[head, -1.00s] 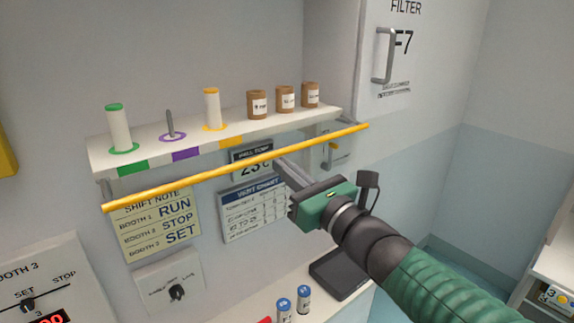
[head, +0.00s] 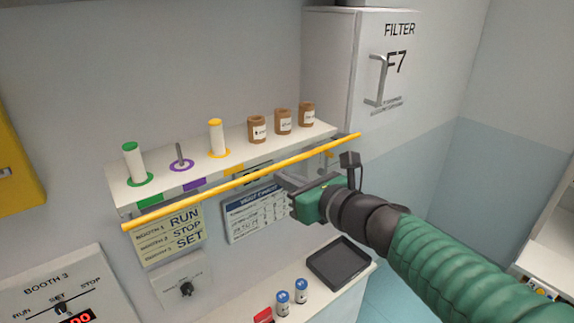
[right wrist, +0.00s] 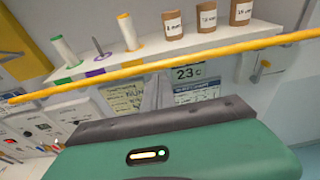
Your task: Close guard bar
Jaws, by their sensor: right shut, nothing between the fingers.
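The guard bar (head: 240,182) is a long yellow rod. It runs along the front of the white shelf (head: 120,200), just below its front edge in the head view. In the right wrist view the bar (right wrist: 220,56) crosses the picture below the shelf's items. My right gripper (head: 281,181) is shut and empty. Its fingers point at the wall, just under the bar near the middle right; I cannot tell whether they touch it. The fingers (right wrist: 155,94) also show below the bar in the right wrist view. My left gripper is not in view.
The shelf holds a green spool (head: 134,162), an empty purple peg (head: 179,155), a yellow spool (head: 217,138) and brown jars (head: 258,129). A filter cabinet (head: 335,70) stands right. Below are a black tray (head: 340,262) and blue-capped bottles (head: 283,303).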

